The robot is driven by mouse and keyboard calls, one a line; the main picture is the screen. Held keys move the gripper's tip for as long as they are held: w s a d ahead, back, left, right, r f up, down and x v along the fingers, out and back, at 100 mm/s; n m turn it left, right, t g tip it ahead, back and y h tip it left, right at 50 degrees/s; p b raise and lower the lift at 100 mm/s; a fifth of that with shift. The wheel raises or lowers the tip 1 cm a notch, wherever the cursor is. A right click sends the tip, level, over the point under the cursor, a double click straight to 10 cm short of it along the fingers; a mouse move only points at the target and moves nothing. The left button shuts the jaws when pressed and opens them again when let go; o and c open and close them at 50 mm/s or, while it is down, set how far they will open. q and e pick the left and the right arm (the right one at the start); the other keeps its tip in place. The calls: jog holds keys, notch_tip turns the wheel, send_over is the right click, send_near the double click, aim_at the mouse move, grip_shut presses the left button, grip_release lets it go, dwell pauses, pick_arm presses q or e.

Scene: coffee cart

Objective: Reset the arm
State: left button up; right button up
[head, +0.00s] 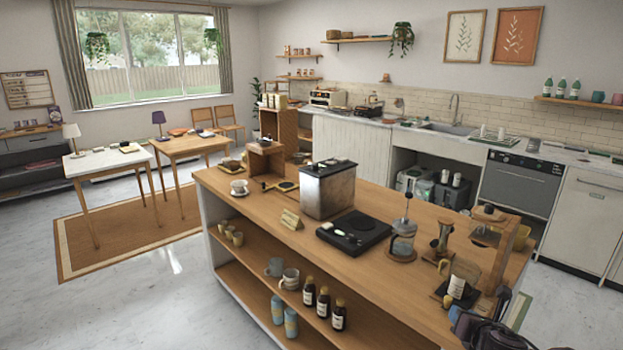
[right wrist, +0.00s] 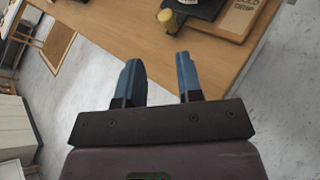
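My right gripper (right wrist: 157,62) is open in the right wrist view. Its two blue fingers stand apart with nothing between them. They are over or beside the edge of the wooden cart top (right wrist: 135,35); the exact height cannot be told. Dark parts of my right arm show at the lower right of the head view, close to the near right end of the coffee cart (head: 350,268). My left gripper is not in view.
On the cart stand a metal box (head: 327,190), a black hot plate (head: 353,232), a French press (head: 403,238) and a wooden pour-over stand (head: 497,255) with a glass carafe (head: 458,288). The floor (head: 130,300) at left is clear.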

jog(key=a+r+m+y, duration=0.3)
jog(key=a+m, duration=0.4)
jog(key=m, duration=0.2)
jog(key=s+a+f+m+y, duration=0.1)
jog(key=s+a+f+m, duration=0.2)
jog(key=s+a+m, duration=0.5)
jog(key=s+d+f+m+g+h, duration=0.1)
jog(key=s+d+f+m, duration=0.1)
jog(key=s+f+m, duration=0.4)
jog(key=s+d+f+m+h, duration=0.2)
jog(key=s+f+m, duration=0.3)
jog(key=s, duration=1.2)
jog(key=m, duration=0.3)
jog(key=shift+f+g+b, duration=0.4)
